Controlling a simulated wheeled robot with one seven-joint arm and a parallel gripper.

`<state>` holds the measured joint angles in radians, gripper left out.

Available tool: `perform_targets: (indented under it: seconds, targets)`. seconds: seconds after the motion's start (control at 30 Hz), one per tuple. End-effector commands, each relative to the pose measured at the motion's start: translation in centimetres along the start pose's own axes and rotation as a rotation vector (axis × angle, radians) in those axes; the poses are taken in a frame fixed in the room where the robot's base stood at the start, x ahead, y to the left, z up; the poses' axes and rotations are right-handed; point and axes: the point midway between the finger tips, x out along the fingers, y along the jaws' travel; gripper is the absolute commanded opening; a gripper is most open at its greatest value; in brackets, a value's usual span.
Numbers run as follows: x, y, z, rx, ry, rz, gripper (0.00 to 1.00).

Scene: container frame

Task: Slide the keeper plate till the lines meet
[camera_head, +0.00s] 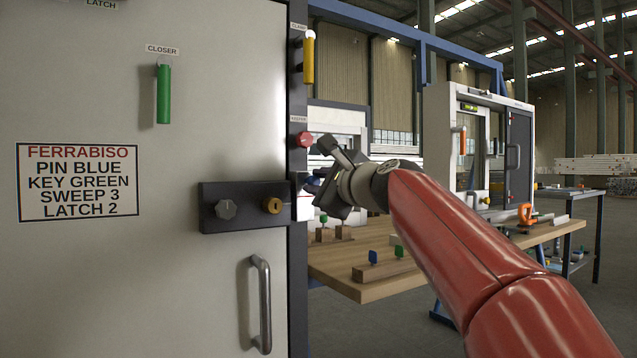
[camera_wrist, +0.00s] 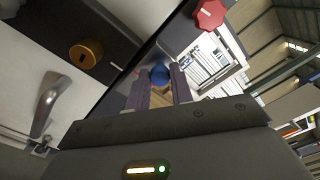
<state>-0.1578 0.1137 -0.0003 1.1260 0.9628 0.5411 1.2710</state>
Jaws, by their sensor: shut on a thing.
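My gripper (camera_head: 316,184) is at the edge of the frame beside the door, just right of the black lock box. In the wrist view its two fingers (camera_wrist: 160,88) stand on either side of a blue round knob (camera_wrist: 159,75) and are shut on it. A bit of blue also shows beside the gripper in the head view (camera_head: 311,181). A small pale plate with a reddish mark (camera_head: 304,207) shows below the gripper; I take it for the keeper plate, mostly hidden. The lines cannot be made out.
A red knob (camera_head: 304,139) sits above the gripper under a small label. The door (camera_head: 220,110) carries a black lock box (camera_head: 243,218), a green closer handle (camera_head: 163,94) and a pull handle (camera_head: 262,300). A wooden bench (camera_head: 365,288) with colored keys stands behind.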

Motion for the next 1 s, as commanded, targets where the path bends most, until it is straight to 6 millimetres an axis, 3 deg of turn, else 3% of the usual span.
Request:
perform_targets:
  seconds: [0.3,0.53,0.57,0.7,1.0]
  targets:
    - [0.0,1.2,-0.9,0.000,0.002,0.001,0.00]
    - [0.0,1.0,-0.7,0.000,0.000,0.000,0.00]
    - [0.0,1.0,-0.7,0.000,0.000,-0.001,0.26]
    - [0.0,1.0,-0.7,0.000,0.000,0.000,0.44]
    - [-0.2,1.0,-0.7,0.000,0.000,0.000,0.44]
